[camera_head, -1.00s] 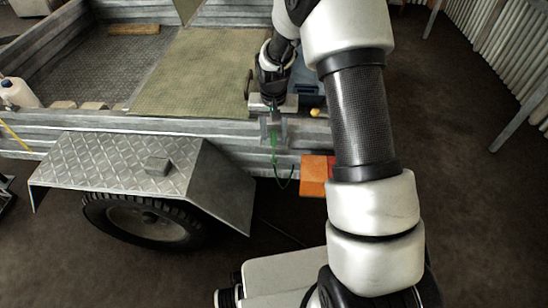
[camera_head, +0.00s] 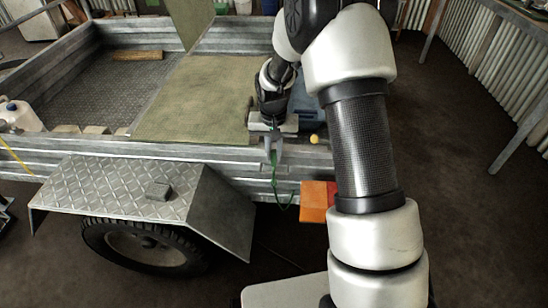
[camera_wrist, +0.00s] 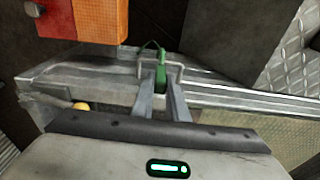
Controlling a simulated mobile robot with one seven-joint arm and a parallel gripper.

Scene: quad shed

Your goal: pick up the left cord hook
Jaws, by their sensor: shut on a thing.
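The green cord hook (camera_wrist: 161,74) shows between the fingertips of my gripper (camera_wrist: 161,88) in the wrist view. The fingers are shut on it beside a bent metal loop (camera_wrist: 174,67) at the trailer's side rail. In the head view my gripper (camera_head: 273,146) points down at the trailer's top edge. A thin green cord (camera_head: 275,181) hangs in a loop below it, outside the trailer wall. My fingers hide part of the hook, and I cannot tell whether it still touches the rail.
The trailer wall (camera_head: 215,158) runs beside my gripper. An orange and red lamp (camera_head: 313,202) sits just right of the cord. A small yellow ball-like thing (camera_head: 314,139) and a blue box (camera_head: 307,117) are close by. The fender (camera_head: 115,183) juts out at left.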

